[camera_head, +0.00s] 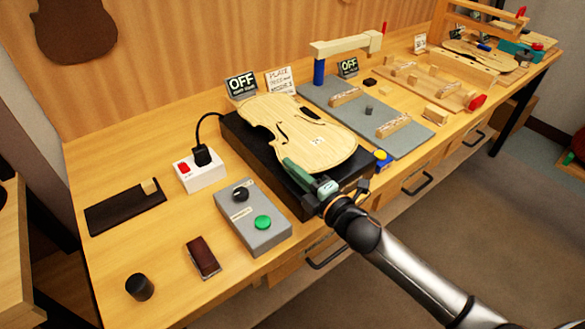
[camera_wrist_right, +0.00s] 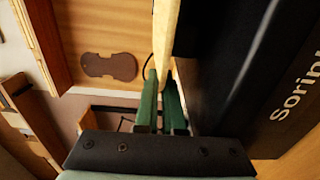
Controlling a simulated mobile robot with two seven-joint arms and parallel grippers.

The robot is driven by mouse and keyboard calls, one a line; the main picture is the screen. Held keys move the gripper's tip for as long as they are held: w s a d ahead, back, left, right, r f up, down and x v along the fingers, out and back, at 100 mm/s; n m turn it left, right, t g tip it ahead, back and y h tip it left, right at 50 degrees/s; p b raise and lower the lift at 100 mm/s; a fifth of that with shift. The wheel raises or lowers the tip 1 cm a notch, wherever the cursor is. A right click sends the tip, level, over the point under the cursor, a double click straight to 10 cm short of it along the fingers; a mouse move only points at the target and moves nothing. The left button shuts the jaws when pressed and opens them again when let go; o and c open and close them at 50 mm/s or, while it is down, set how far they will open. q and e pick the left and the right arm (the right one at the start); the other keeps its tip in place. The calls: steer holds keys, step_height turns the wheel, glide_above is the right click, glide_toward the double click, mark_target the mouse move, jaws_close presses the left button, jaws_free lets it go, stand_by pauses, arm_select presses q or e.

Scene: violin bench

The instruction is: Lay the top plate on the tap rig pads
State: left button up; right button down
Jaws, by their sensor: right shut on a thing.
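My right gripper (camera_head: 298,172), with green fingers, is shut on the plate's near edge. In the right wrist view, the plate (camera_wrist_right: 165,40) shows edge-on between the green fingers (camera_wrist_right: 161,95). I cannot tell whether the plate touches the box. The grey board (camera_head: 411,143) to the right carries wooden pads (camera_head: 393,125) and appears to be the tap rig. My left gripper is not in view.
A wooden arm on a blue post (camera_head: 319,72) stands at the grey board's back left. A grey control box (camera_head: 240,215) with a green button and a white switch box (camera_head: 200,170) lie left of the plate. A wooden fixture (camera_head: 430,85) is farther right.

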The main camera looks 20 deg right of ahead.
steer(key=c, duration=1)
jaws_free()
steer(key=shift+r, duration=0.1)
steer(key=v, duration=1.2)
steer(key=s+f+m+h, duration=0.1)
steer(key=f+m, duration=0.1)
steer(key=f, duration=0.1)
steer(key=s+f+m+g+h, duration=0.1)
steer(key=f+m, duration=0.2)
steer(key=d+f+m+g, duration=0.1)
steer(key=f+m, duration=0.1)
steer(key=f, duration=0.2)
steer(key=shift+s+m+h+b, duration=0.4)
steer(key=s+a+f+m+g, duration=0.1)
steer(key=s+f+m+g, duration=0.1)
steer(key=s+f+m, duration=0.2)
steer(key=s+a+f+m+g, duration=0.1)
steer(key=s+f+m+g, duration=0.1)
steer(key=s+f+m, duration=0.2)
steer(key=s+a+f+m+g+h, duration=0.1)
steer(key=s+f+m, duration=0.3)
steer(key=f, duration=0.4)
steer(key=shift+a+g, duration=0.4)
steer(key=shift+a, duration=0.15)
